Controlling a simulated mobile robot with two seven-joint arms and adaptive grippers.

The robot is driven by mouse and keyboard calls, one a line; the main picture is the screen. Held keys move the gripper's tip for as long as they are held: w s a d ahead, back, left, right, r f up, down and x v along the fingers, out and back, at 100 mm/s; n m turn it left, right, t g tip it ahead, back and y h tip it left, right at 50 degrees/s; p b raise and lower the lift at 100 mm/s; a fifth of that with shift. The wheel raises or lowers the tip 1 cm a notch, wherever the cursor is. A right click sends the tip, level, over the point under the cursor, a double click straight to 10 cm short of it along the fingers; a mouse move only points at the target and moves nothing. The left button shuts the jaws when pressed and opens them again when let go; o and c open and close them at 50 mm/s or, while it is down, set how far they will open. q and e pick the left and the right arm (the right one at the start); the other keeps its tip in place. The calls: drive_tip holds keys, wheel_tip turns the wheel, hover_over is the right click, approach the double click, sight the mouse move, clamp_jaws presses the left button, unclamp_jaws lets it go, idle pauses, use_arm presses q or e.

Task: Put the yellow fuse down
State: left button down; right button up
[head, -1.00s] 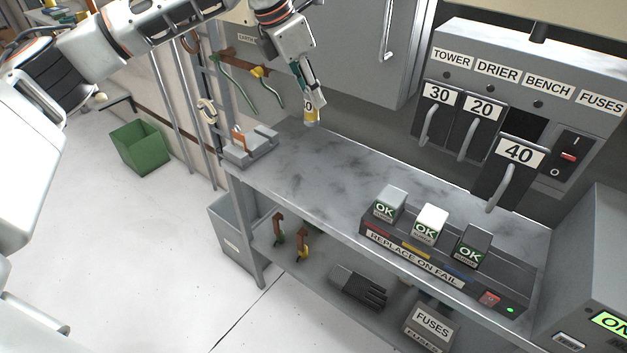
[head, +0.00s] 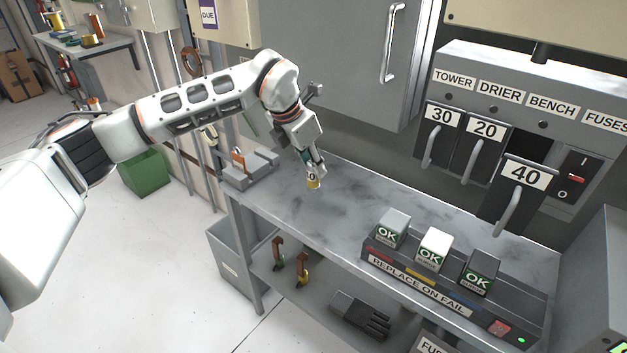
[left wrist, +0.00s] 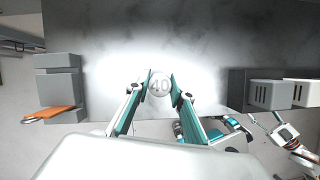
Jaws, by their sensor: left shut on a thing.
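The yellow fuse (head: 313,182) is a small cylinder with a yellow band and a pale label, held upright at the far left part of the grey bench top (head: 345,215). My left gripper (head: 312,168) is shut on it from above. In the left wrist view the fuse's round end, marked 40, (left wrist: 160,85) sits between the two fingertips of the left gripper (left wrist: 161,82). The fuse is close over the bench; I cannot tell whether its lower end touches. My right gripper is not clearly in the head view.
A grey block holder (head: 250,170) with an orange-brown part stands left of the fuse. A rack with several OK-labelled blocks (head: 445,270) sits at the bench's front right. A switch panel (head: 520,95) is behind. Bench top between is clear.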

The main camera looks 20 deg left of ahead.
sight(313, 179)
use_arm(q)
drive_tip(key=shift+f, duration=2.35)
use_arm(e)
drive_tip(key=shift+f, duration=0.25)
use_arm(q)
drive_tip(key=shift+f, duration=0.1)
use_arm(e)
drive_tip(key=shift+s, duration=0.15)
use_arm(q)
drive_tip(key=c, duration=1.8)
unclamp_jaws()
drive_tip(key=shift+o, duration=0.2)
use_arm(e)
drive_tip(key=shift+s+f, duration=0.1)
drive_tip(key=shift+s, duration=0.05)
use_arm(q)
drive_tip(key=v, duration=1.2)
drive_tip(key=shift+p, duration=0.4)
use_arm(e)
drive_tip(key=shift+s+a+r, duration=0.15)
drive_tip(key=shift+r, duration=0.15)
